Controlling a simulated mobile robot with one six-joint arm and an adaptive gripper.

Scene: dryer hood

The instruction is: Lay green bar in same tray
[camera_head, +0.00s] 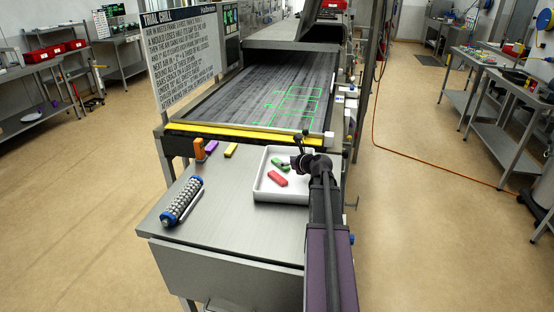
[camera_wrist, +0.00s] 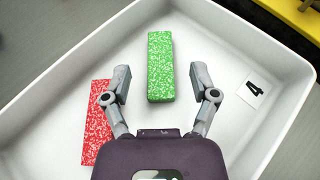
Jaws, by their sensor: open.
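The green bar (camera_wrist: 160,66) lies on the floor of the white tray (camera_wrist: 228,134) in the wrist view, between and just ahead of my open fingers. The red bar (camera_wrist: 97,122) lies in the same tray to the left, partly hidden by my left finger. My gripper (camera_wrist: 161,88) is open and empty, with clear space between each finger and the green bar. In the head view the green bar (camera_head: 279,163) and the red bar (camera_head: 278,179) show inside the tray (camera_head: 282,198), and my gripper (camera_head: 300,163) is over its right part.
An orange bar (camera_head: 199,149), a purple bar (camera_head: 212,146) and a yellow bar (camera_head: 231,150) stand or lie left of the tray. A blue-ended roller (camera_head: 181,202) lies on the metal table (camera_head: 222,227). A conveyor belt (camera_head: 265,90) with green outlines is behind.

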